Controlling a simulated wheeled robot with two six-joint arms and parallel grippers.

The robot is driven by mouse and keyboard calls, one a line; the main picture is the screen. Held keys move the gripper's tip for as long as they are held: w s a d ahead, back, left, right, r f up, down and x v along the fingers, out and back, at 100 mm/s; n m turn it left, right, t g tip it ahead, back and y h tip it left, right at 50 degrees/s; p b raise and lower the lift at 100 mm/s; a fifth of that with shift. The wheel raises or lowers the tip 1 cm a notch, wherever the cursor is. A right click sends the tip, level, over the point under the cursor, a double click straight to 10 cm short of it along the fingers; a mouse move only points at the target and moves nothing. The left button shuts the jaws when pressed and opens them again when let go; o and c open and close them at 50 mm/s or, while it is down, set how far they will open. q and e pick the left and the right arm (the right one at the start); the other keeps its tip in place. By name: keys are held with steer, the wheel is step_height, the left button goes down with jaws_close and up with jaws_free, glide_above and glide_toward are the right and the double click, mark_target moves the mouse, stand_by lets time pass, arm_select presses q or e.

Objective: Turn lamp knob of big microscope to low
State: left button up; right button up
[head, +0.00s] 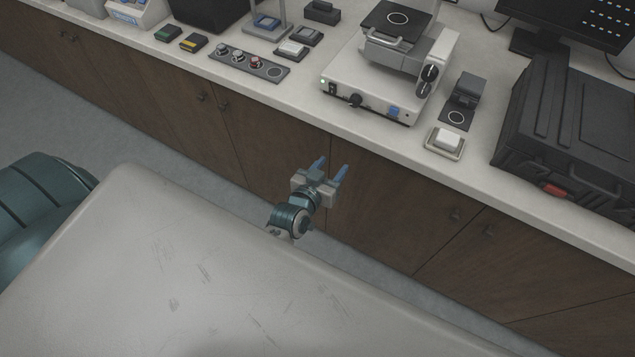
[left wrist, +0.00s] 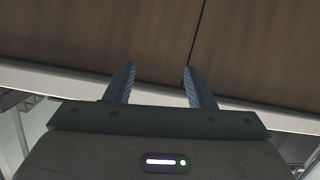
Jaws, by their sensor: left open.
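The big microscope (head: 375,107) stands on the white counter at the upper right of the head view; only its base and stage show, and its top is cut off. A small black knob (head: 354,100) sits on the front face of its base, between a switch with a green light (head: 327,86) and a blue part (head: 393,112). Which way the knob points is too small to tell. My left gripper (head: 332,169) is open and empty, in front of the counter and apart from the microscope. In the left wrist view its two fingers (left wrist: 158,88) are spread before brown cabinet fronts.
A black case (head: 575,135) stands right of the microscope. A small white block on a tray (head: 445,142) lies near the counter edge. A grey panel with several round pieces (head: 249,65) lies to the left. The counter edge (head: 300,112) stands above brown cabinet doors (head: 385,200).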

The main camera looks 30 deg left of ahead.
arm_select(q)
steer(key=s+f+g+p, duration=0.1)
steer(key=s+f+g, duration=0.2)
steer(key=f, duration=1.3)
steer(key=shift+s+a+m+g, duration=0.3)
steer(key=shift+s+a+g, duration=0.1)
steer(key=shift+s, duration=0.75)
steer(key=s+a+f+g, duration=0.2)
steer(key=s+f+g, duration=0.1)
steer(key=s+f, duration=0.6)
steer(key=s+a+f+g, duration=0.2)
steer(key=s+f, duration=0.5)
steer(key=f, duration=0.3)
steer(key=s+a+f+g, duration=0.1)
steer(key=s+a+f, duration=0.1)
steer(key=s, duration=0.5)
steer(key=s+a+f+g+y, duration=0.1)
steer(key=s+a+f+g, duration=0.1)
steer(key=s+f, duration=0.2)
steer(key=s+a+f+g, duration=0.2)
steer(key=s+f, duration=0.1)
steer(key=s, duration=0.6)
steer(key=shift+s+f+m, duration=0.15)
steer(key=shift+s+m, duration=0.15)
steer(key=shift+m, duration=0.1)
steer(key=shift+a, duration=0.1)
steer(key=shift+c, duration=0.2)
